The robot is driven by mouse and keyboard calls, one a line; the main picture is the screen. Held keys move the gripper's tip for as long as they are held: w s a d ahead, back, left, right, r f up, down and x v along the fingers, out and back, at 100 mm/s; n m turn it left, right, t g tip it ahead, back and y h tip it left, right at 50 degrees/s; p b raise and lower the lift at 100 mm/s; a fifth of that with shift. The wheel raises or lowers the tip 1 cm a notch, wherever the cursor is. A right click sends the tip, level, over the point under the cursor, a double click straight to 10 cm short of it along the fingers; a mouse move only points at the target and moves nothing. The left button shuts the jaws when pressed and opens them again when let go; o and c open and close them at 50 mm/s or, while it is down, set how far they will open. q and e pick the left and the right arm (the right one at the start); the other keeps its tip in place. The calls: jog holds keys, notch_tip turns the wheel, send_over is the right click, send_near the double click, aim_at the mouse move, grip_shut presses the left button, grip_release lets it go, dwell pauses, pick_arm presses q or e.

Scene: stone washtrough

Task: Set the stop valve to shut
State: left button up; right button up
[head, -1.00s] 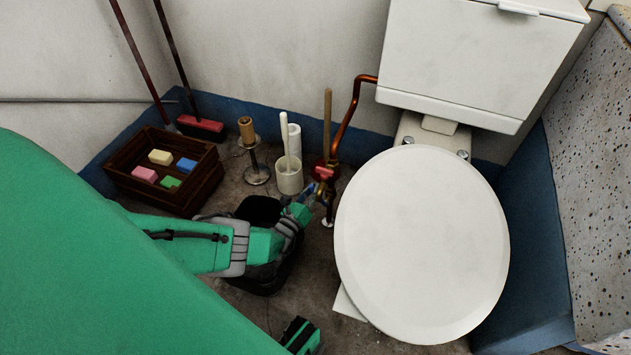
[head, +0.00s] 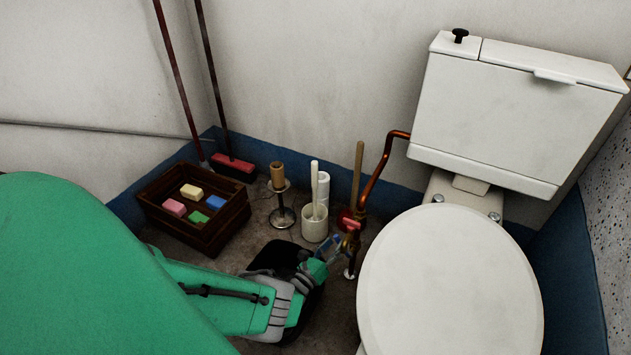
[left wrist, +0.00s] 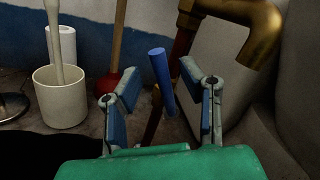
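A blue lever grip (left wrist: 161,67) stands upright between the fingers of my left gripper (left wrist: 160,90). The fingers are apart, with visible gaps on both sides of the grip. In the head view my left gripper (head: 334,247) is beside the valve, and its fingers partly cover the lever. My right gripper is not in view.
The toilet (head: 450,280) stands close on the right. A plunger (head: 357,175) is just behind the valve. A white brush holder (head: 314,226), a paper-roll stand (head: 281,214) and a wooden crate (head: 222,235) with sponges stand to the left. A broom (head: 232,166) leans at the wall.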

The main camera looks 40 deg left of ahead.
pick_arm(q)
jog(key=s+f, duration=0.1)
jog(key=s, duration=0.8)
jog(key=shift+s+d, duration=0.2)
jog(key=shift+s, duration=0.1)
